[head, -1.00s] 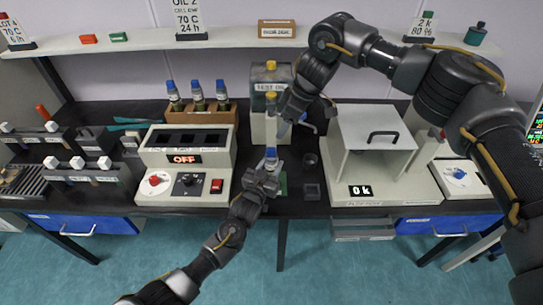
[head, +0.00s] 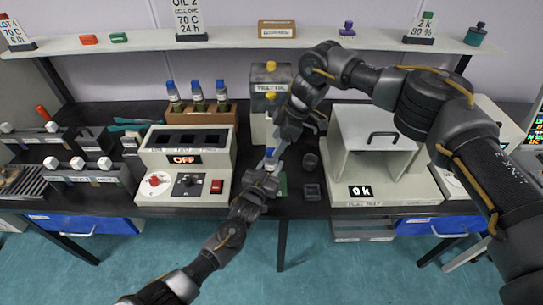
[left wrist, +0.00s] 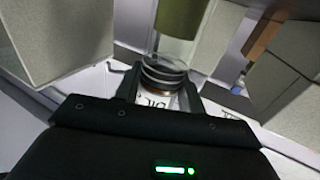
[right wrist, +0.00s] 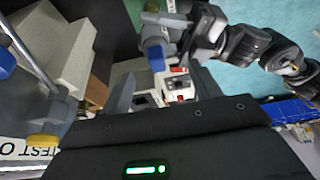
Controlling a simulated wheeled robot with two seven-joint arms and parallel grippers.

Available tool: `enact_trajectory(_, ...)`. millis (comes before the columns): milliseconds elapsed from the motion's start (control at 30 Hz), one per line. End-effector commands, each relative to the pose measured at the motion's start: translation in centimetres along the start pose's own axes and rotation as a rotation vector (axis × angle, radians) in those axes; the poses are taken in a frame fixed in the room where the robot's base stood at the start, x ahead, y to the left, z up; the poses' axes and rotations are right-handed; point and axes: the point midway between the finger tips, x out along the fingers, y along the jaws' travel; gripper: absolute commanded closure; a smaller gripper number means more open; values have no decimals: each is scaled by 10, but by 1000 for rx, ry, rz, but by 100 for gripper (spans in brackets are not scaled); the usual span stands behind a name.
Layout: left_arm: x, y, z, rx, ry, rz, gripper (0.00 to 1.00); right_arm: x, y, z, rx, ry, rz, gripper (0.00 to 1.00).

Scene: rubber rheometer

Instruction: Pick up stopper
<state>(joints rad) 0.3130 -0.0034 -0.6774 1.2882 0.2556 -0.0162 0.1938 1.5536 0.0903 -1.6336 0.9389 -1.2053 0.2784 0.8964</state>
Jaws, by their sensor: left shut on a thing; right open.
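The blue stopper (head: 270,152) sits on top of a small glass bottle held upright-ish at the middle front of the bench. It also shows in the right wrist view (right wrist: 155,54), ahead of the fingers. My left gripper (head: 264,172) is shut on the bottle, whose clear glass and label show between the fingers in the left wrist view (left wrist: 163,77). My right gripper (head: 278,146) is open, close above and beside the stopper in the head view. In the right wrist view, its fingers (right wrist: 163,90) show nothing gripped between them.
A rack (head: 203,115) of several blue-capped bottles stands behind the heater block (head: 185,158). The test oil tank (head: 270,85), with a yellow knob, stands close behind my right gripper. A white machine (head: 385,185) stands to the right. A small dark square holder (head: 311,192) lies between.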

Motion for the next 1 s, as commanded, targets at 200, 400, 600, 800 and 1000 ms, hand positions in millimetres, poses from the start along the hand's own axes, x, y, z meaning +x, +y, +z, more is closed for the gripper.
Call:
enact_trajectory(200,0,0,0,0,-1,-1,88,6,0,0,0,0,0,37)
enact_trajectory(400,0,0,0,0,-1,0,88,33,3,-2,1,-2,-2,37)
enact_trajectory(600,0,0,0,0,-1,0,88,54,4,-1,1,-1,0,37)
enact_trajectory(800,0,0,0,0,-1,-1,88,56,4,-1,0,0,1,37)
enact_trajectory(1000,0,0,1,0,-1,-1,88,55,4,-1,0,0,0,56)
